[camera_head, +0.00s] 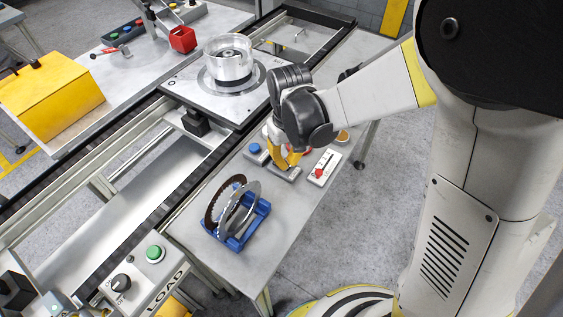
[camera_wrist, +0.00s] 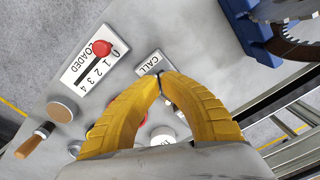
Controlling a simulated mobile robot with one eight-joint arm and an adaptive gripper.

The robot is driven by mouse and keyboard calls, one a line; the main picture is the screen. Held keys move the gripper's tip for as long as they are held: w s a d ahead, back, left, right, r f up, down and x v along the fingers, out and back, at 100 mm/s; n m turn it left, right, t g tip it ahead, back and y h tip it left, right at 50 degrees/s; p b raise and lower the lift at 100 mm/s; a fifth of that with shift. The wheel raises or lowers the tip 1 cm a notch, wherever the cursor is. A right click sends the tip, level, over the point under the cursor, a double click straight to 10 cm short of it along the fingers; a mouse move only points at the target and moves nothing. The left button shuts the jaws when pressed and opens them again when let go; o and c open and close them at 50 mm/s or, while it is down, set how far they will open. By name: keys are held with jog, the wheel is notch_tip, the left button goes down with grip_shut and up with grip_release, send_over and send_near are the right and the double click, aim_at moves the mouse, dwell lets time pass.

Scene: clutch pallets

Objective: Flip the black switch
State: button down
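My gripper (camera_head: 286,162) is over the row of small controls on the grey side table. In the wrist view its yellow fingers (camera_wrist: 162,77) arch together, their tips meeting or nearly so at the edge of a grey box marked CALL (camera_wrist: 149,67). A small dark sliver shows at the tips; I cannot tell whether it is the black switch or a gap. The fingers hide part of the CALL box, which also shows below the gripper in the head view (camera_head: 286,174). No black switch shows clearly on it.
Beside it are a LOADED slider with a red knob (camera_wrist: 102,47), a blue button (camera_head: 254,149) and a wooden-handled tool (camera_wrist: 34,141). A blue rack (camera_head: 238,239) with discs stands nearby. A green button (camera_head: 155,253) and a black rotary knob (camera_head: 121,283) are at lower left.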

jog(key=shift+f, duration=0.25)
jog(key=shift+r+p, duration=2.35)
jog(key=shift+r, duration=1.15)
